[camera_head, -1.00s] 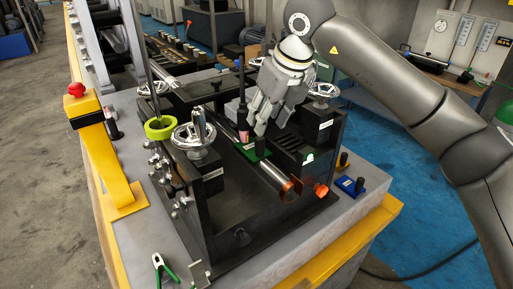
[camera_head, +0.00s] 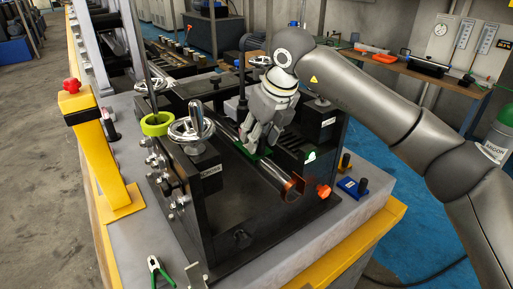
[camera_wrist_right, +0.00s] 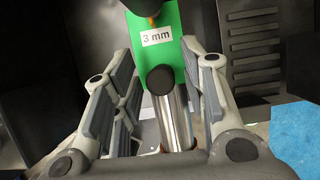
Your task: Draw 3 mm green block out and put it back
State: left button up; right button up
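The green block (camera_wrist_right: 176,44) carries a "3 mm" label and a black knob (camera_wrist_right: 160,78) in the right wrist view. In the head view only part of the green block (camera_head: 243,148) shows beneath my gripper, at the steel tube (camera_head: 265,173) inside the black frame. My right gripper (camera_head: 254,141) is open above the block. In the right wrist view its fingers (camera_wrist_right: 160,95) stand on either side of the knob, with a gap on both sides. Whether the fingertips reach down beside the knob is hard to tell. My left gripper is not in view.
A blue block (camera_head: 349,187) with a black knob lies on the grey bench at the right. Chrome handwheels (camera_head: 191,130) and a vertical black rod (camera_head: 240,75) stand close around the gripper.

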jog(key=c, duration=0.7)
jog(key=shift+c, duration=0.2)
jog(key=shift+s+d, duration=0.1)
jog(key=shift+s, duration=0.1)
jog(key=shift+s+d+b, duration=0.9)
jog(key=shift+s+b, duration=0.25)
jog(key=shift+s+d, duration=0.2)
jog(key=shift+s, duration=0.05)
jog(key=shift+s+d+b, duration=0.45)
jog(key=shift+s+b, duration=0.2)
jog(key=shift+b, duration=0.05)
jog(key=shift+s+d, duration=0.1)
jog(key=shift+s, duration=0.05)
